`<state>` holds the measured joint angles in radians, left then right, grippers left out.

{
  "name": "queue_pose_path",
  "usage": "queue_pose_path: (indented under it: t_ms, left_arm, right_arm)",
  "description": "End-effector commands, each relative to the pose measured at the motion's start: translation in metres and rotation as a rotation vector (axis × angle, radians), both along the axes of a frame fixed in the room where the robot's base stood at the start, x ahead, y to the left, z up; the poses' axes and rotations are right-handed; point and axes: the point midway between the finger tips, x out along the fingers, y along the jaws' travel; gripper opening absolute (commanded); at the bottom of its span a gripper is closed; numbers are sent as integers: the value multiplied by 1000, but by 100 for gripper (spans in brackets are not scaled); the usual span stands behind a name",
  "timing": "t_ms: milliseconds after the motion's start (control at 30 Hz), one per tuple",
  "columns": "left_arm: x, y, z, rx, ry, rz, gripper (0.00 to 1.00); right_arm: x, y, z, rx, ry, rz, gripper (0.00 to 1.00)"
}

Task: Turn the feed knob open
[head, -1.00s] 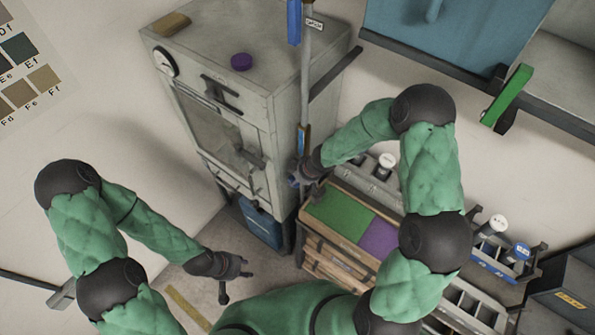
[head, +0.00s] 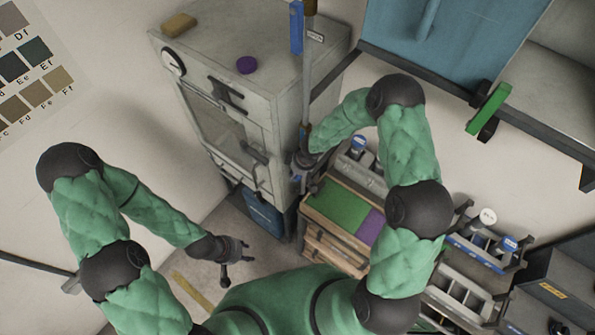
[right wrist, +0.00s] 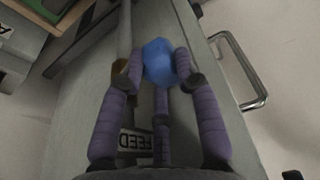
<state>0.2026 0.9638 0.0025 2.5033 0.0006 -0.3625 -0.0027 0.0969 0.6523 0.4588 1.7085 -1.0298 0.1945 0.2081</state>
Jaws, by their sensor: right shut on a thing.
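The blue feed knob (right wrist: 158,62) sits between the fingertips of my right gripper (right wrist: 160,72) in the right wrist view. The fingers are shut on it from both sides, and a third finger lies below. A FEED label (right wrist: 135,143) shows upside down, partly hidden by the fingers. In the head view my right gripper (head: 303,163) is at the right front edge of the grey cabinet (head: 190,105), by a vertical pipe (head: 307,85); the knob is hidden there. My left gripper (head: 235,262) hangs low, away from the cabinet, fingers apart and empty.
A wooden box with a green panel (head: 337,205) stands below my right arm. A rack with capped bottles (head: 478,250) stands at the right. A green lever (head: 489,108) is on the rail.

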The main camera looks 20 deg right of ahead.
Motion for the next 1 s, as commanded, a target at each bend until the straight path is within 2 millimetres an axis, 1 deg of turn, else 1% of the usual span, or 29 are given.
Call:
queue_pose_path:
  t_ms: [167, 200, 233, 267, 567, 667, 767, 867, 1000]
  left_arm:
    - [0, 0, 0, 0, 0, 0, 40]
    - [0, 0, 0, 0, 0, 0, 40]
    - [0, 0, 0, 0, 0, 0, 40]
    - [0, 0, 0, 0, 0, 0, 40]
    - [0, 0, 0, 0, 0, 0, 40]
    - [0, 0, 0, 0, 0, 0, 40]
    - [0, 0, 0, 0, 0, 0, 40]
    - [0, 0, 0, 0, 0, 0, 40]
    - [0, 0, 0, 0, 0, 0, 40]
  right_arm:
    - [0, 0, 0, 0, 0, 0, 0]
    - [0, 0, 0, 0, 0, 0, 44]
    - [0, 0, 0, 0, 0, 0, 52]
    - [0, 0, 0, 1, 1, 0, 57]
    - [0, 0, 0, 0, 0, 0, 57]
    - [0, -1, 4, 0, -1, -1, 57]
    - [-2, -2, 15, 0, -3, -1, 57]
    - [-5, -5, 32, 1, -3, -1, 57]
    - [-11, -9, 59, 1, -3, -1, 57]
